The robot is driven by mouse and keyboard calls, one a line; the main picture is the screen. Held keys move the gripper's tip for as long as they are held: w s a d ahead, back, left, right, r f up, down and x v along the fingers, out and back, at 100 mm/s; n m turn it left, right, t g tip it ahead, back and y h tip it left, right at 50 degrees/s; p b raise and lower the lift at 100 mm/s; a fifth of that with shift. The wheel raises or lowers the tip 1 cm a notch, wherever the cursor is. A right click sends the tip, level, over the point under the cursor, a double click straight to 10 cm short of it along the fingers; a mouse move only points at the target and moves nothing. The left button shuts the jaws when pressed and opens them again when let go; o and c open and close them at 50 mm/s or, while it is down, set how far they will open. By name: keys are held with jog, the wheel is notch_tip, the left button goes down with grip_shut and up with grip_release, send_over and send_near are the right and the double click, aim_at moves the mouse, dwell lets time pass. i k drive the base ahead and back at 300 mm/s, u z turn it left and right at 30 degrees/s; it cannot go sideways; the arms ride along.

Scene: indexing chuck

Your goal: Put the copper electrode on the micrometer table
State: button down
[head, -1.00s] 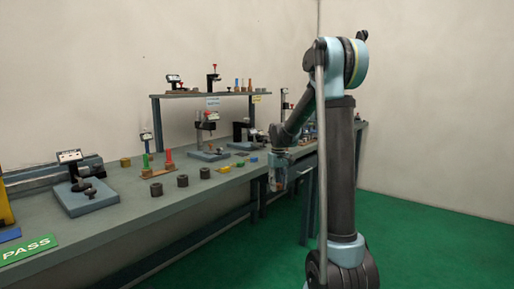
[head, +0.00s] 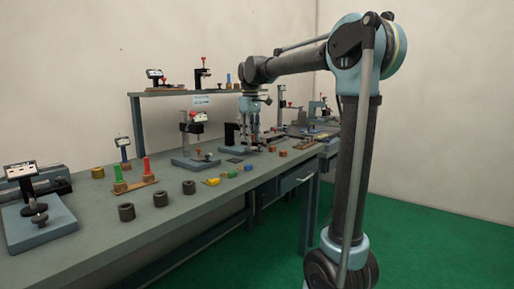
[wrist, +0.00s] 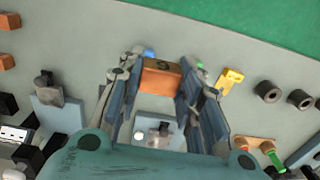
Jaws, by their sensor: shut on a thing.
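The copper electrode (wrist: 160,80) is an orange-brown block with a dark round mark on its end. My gripper (wrist: 162,66) is shut on it, one finger on each side, in the wrist view. In the head view my gripper (head: 252,132) hangs over the bench, fingers down; the electrode cannot be clearly made out there. A measuring station with a pale blue base (head: 195,160) stands left of the gripper; its base shows between the fingers in the wrist view (wrist: 155,135). Another blue-based station (wrist: 52,112) lies to the left there. I cannot tell which is the micrometer table.
Small blue, green and yellow blocks (head: 212,181) and several dark rings (head: 160,198) line the bench's front. Orange blocks (head: 283,153) lie to the right. A raised shelf (head: 165,92) with tools stands behind. A gauge station (head: 40,222) fills the left end.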

aim_at(252, 147)
jog(key=u, duration=0.05)
jog(key=i, duration=0.9)
